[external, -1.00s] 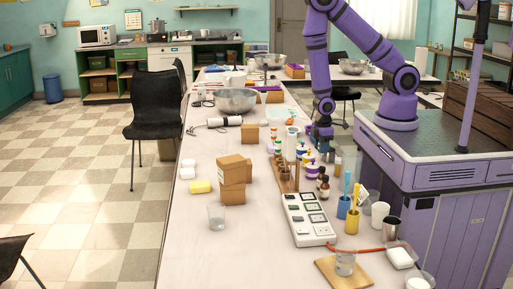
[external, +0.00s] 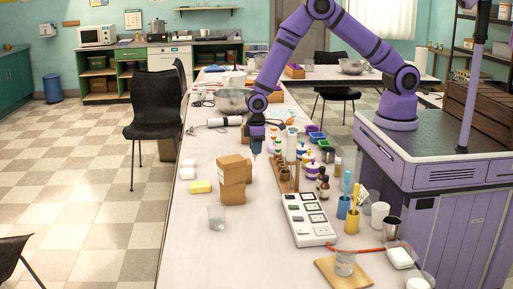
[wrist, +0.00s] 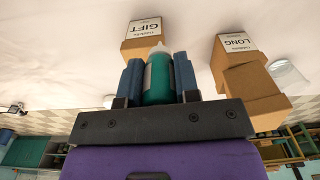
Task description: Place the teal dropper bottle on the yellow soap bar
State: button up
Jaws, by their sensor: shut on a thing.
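My gripper (external: 256,146) is shut on the teal dropper bottle (wrist: 159,79), which sits upright between the two blue fingers in the wrist view with its pale tip showing. In the external view the gripper hangs above the table, right of the stacked cardboard boxes, and the bottle is small and hard to make out below it. The yellow soap bar (external: 201,187) lies flat on the table near its left edge, left of the boxes and apart from the gripper. The soap is not clearly visible in the wrist view.
Stacked cardboard boxes (external: 232,178) stand between the gripper and the soap. A clear beaker (external: 217,217) stands in front of them. White soap bars (external: 187,168) lie behind the yellow one. A wooden rack with bottles (external: 287,177) is to the right. The table's front left is clear.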

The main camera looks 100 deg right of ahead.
jog(key=w+a+f+n, duration=0.1)
jog(key=w+a+f, duration=0.1)
jog(key=w+a, duration=0.1)
send_near(208, 183)
jog(key=shift+w+a+f, duration=0.1)
jog(key=shift+w+a, duration=0.05)
jog(key=shift+a, duration=0.2)
jog(key=shift+f, duration=1.75)
jog(key=shift+f, duration=0.1)
jog(key=o, duration=0.9)
